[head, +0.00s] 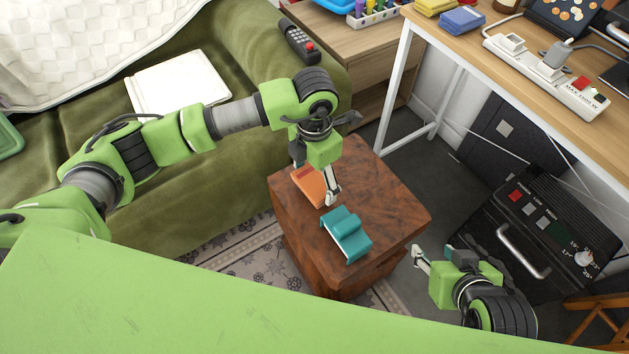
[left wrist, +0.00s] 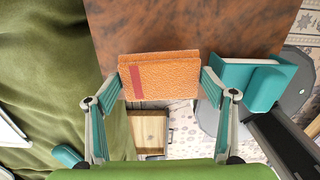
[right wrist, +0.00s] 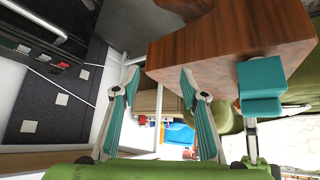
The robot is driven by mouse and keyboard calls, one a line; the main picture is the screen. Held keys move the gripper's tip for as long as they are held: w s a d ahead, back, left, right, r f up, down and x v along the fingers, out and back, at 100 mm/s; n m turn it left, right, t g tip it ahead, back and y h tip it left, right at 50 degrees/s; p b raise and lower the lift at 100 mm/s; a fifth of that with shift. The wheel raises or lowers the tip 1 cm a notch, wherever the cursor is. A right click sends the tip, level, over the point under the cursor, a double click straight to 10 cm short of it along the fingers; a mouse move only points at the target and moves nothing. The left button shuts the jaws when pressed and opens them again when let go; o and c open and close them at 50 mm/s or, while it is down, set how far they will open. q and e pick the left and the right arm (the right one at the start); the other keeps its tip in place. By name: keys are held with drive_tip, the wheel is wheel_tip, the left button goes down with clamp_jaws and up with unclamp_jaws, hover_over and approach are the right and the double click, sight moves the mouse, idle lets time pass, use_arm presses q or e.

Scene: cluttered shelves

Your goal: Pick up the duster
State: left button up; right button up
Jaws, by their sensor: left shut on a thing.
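An orange book-like item (head: 307,186) with a red strip is at the back left of the brown wooden stand. My left gripper (head: 315,183) points down and is shut on it; the left wrist view shows the orange item (left wrist: 160,78) between the fingers. A teal flat piece with a white edge and a raised teal block (head: 347,237) lies at the stand's front, beside my left gripper; it also shows in the right wrist view (right wrist: 261,78). I cannot tell for sure which one is the duster. My right gripper (head: 432,251) is open and empty, right of the stand.
The brown stand (head: 385,205) has a bare right side. A green sofa (head: 220,165) is at left, with a white flat item (head: 178,80). A desk (head: 500,75) with a power strip (head: 545,75) and a black appliance (head: 545,235) are at right.

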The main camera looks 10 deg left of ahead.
sight(316, 193)
use_arm(q)
drive_tip(key=s+r, duration=0.1)
drive_tip(key=r, duration=0.1)
drive_tip(key=s+d+r+p, duration=0.1)
drive_tip(key=s+r, duration=0.2)
drive_tip(key=s+d+r+p, duration=0.1)
drive_tip(key=shift+s+r, duration=0.25)
drive_tip(key=shift+s, duration=0.05)
drive_tip(key=s+d+r+p, duration=0.1)
drive_tip(key=s+d+r, duration=0.1)
drive_tip(key=s, duration=0.5)
drive_tip(key=shift+s+d+r, duration=0.35)
drive_tip(key=shift+r, duration=0.3)
use_arm(e)
drive_tip(key=s+d+f+g+h, duration=0.1)
drive_tip(key=s+g, duration=0.3)
drive_tip(key=s, duration=0.4)
drive_tip(key=shift+s+d, duration=0.25)
drive_tip(key=shift+d, duration=0.55)
use_arm(q)
drive_tip(key=shift+o, duration=0.4)
use_arm(e)
drive_tip(key=shift+f, duration=0.1)
use_arm(q)
drive_tip(key=o, duration=0.3)
drive_tip(key=c, duration=0.5)
drive_tip(key=shift+r, duration=0.1)
use_arm(e)
drive_tip(key=shift+w, duration=0.15)
